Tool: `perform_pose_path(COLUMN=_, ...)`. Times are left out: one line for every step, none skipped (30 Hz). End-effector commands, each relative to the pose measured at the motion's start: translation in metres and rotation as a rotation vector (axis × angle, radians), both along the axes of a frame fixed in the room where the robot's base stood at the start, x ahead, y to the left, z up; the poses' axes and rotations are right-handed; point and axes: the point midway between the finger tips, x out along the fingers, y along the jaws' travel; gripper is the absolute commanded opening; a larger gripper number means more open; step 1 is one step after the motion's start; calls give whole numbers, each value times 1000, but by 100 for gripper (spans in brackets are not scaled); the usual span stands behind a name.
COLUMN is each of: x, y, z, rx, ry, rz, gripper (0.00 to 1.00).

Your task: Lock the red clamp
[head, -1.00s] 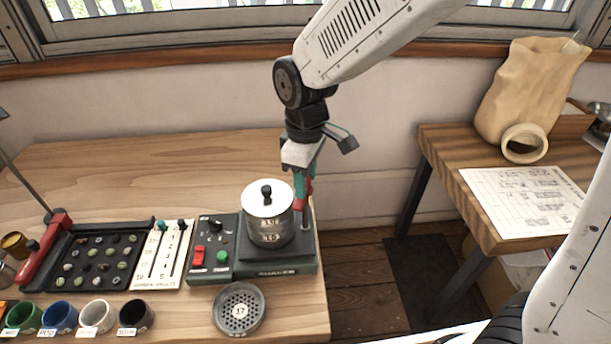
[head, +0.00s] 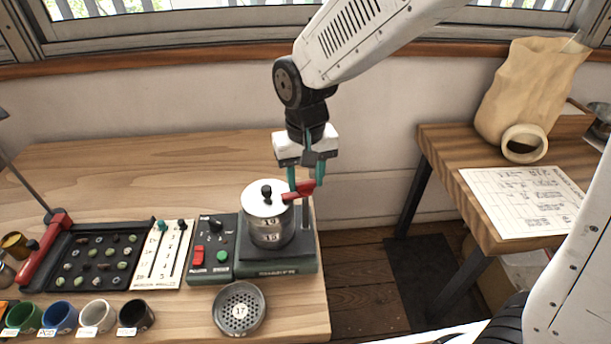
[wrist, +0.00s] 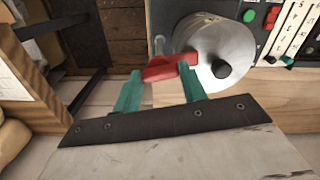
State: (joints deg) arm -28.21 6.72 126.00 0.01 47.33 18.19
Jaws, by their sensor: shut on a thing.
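The red clamp (head: 301,190) sits at the right rear of the shaker, by its metal post (head: 306,218). Its red arm reaches left onto the edge of the lid (head: 264,197) of the metal canister (head: 268,233). My gripper (head: 306,185) is shut on the red clamp, one green finger on each side. In the wrist view the clamp (wrist: 168,68) lies between the finger ends, its tip over the rim of the round lid (wrist: 212,55). The canister stands upright on the green shaker base (head: 275,268). The contact between clamp and lid is too small to tell.
The control box (head: 209,250) with a red switch and green button is left of the canister. A round perforated sieve (head: 239,309) lies in front. A bean tray (head: 97,258) and several cups are further left. The table behind the canister is clear.

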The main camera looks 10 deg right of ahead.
Motion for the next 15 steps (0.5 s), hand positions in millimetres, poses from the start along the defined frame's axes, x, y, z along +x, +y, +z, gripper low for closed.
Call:
perform_pose_path(x=1, y=0, z=1, rx=2, ry=-4, rz=-32, gripper=19)
perform_pose_path(x=1, y=0, z=1, rx=2, ry=-4, rz=-51, gripper=19)
perform_pose_path(x=1, y=0, z=1, rx=2, ry=-4, rz=-76, gripper=19)
perform_pose_path(x=1, y=0, z=1, rx=2, ry=-4, rz=-92, gripper=19)
perform_pose_path(x=1, y=0, z=1, rx=2, ry=-4, rz=-109, gripper=19)
perform_pose_path(x=1, y=0, z=1, rx=2, ry=-4, rz=-128, gripper=19)
perform_pose_path(x=1, y=0, z=1, rx=2, ry=-4, rz=-141, gripper=19)
perform_pose_path(x=1, y=0, z=1, rx=2, ry=-4, rz=-153, gripper=19)
perform_pose_path(x=1, y=0, z=1, rx=2, ry=-4, rz=-168, gripper=19)
perform_pose_path(x=1, y=0, z=1, rx=2, ry=-4, rz=-177, gripper=19)
perform_pose_path(x=1, y=0, z=1, rx=2, ry=-4, rz=-185, gripper=19)
perform_pose_path(x=1, y=0, z=1, rx=1, ry=-4, rz=-196, gripper=19)
perform_pose_path(x=1, y=0, z=1, rx=1, ry=-4, rz=-202, gripper=19)
perform_pose_path(x=1, y=0, z=1, rx=1, ry=-4, rz=-207, gripper=19)
perform_pose_path(x=1, y=0, z=1, rx=2, ry=-5, rz=-213, gripper=19)
